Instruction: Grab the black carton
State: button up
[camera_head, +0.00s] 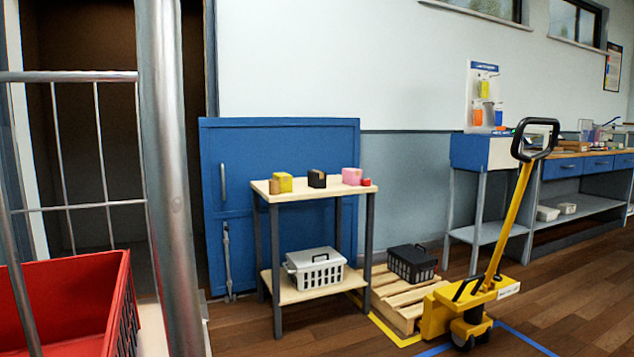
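A small black carton (317,180) stands upright on the pale wooden top of a small table (331,189) with dark legs. A yellow box (283,182) and a small brown item (273,187) are to its left. A pink box (351,176) and a small red item (366,182) are to its right. The carton stands apart from them, with bare tabletop on both sides. My gripper is not in view.
A white basket (316,269) sits on the table's lower shelf. To the right are a black crate (412,263) on a wooden pallet (398,297) and a yellow pallet jack (470,302). A metal frame (170,180) and red bin (75,305) fill the left foreground.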

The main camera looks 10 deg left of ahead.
aim_at(317, 180)
jog(key=i+l, duration=0.1)
jog(key=l, duration=0.35)
jog(key=i+l, duration=0.15)
jog(key=l, duration=0.25)
jog(key=i+l, duration=0.1)
jog(key=l, duration=0.35)
jog(key=i+l+z, duration=0.1)
jog(key=l, duration=0.3)
jog(key=i+l, duration=0.15)
jog(key=l, duration=0.25)
jog(key=i+l, duration=0.1)
jog(key=l, duration=0.35)
jog(key=i+l+z, duration=0.2)
jog(key=i, duration=1.1)
jog(key=j, duration=0.1)
